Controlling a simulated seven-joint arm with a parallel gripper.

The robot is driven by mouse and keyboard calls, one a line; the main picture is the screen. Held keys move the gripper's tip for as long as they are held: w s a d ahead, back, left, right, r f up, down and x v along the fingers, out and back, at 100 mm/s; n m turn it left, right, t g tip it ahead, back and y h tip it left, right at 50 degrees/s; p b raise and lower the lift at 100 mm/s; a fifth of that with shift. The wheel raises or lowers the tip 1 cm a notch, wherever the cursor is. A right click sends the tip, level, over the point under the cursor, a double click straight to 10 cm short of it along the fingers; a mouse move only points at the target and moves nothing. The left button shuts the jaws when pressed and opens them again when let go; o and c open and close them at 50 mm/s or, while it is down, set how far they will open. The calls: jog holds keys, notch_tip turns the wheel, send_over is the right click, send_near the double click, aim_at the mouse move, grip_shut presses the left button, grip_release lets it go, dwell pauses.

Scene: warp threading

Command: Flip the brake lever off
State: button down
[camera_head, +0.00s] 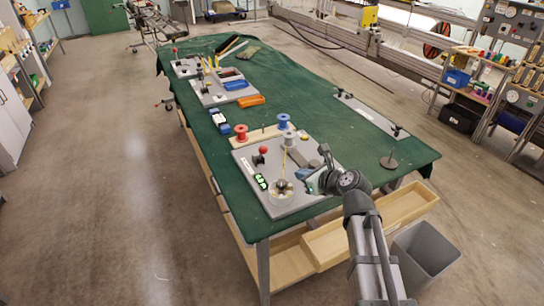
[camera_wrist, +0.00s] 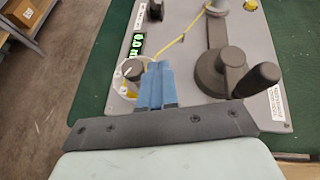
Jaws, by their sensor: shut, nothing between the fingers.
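A grey panel (camera_head: 300,152) lies on the near end of the green-covered table. My gripper (camera_head: 303,179) is low over its right front part; the blue fingers (camera_wrist: 157,85) are shut and empty. In the wrist view a dark round hub (camera_wrist: 222,72) with a stubby handle (camera_wrist: 258,80) stands right of the fingers, apart from them. A short lever with a red ball (camera_head: 262,150) stands at the panel's left. I cannot tell which of these is the brake lever. A dark round post (camera_wrist: 133,69) is just left of the fingers, partly hidden.
A yellow thread (camera_wrist: 175,46) runs across the panel near the fingers. A lit green display (camera_wrist: 138,42) is at its left. Red (camera_head: 241,132) and blue (camera_head: 284,121) spools stand behind the panel. The cloth (camera_head: 330,125) to the right is mostly clear.

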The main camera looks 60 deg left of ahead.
jog(key=shift+s+a+r+y, duration=0.15)
jog(key=shift+s+a+r, duration=0.15)
jog(key=shift+s+r, duration=0.15)
jog(key=shift+s+a+r+y, duration=0.15)
jog(key=shift+s+a+r, duration=0.15)
jog(key=shift+r, duration=0.25)
send_near(261, 155)
jog(key=shift+x, duration=0.85)
jog(key=shift+a+r, duration=0.1)
jog(key=shift+a, duration=0.4)
jog(key=shift+a+r, duration=0.1)
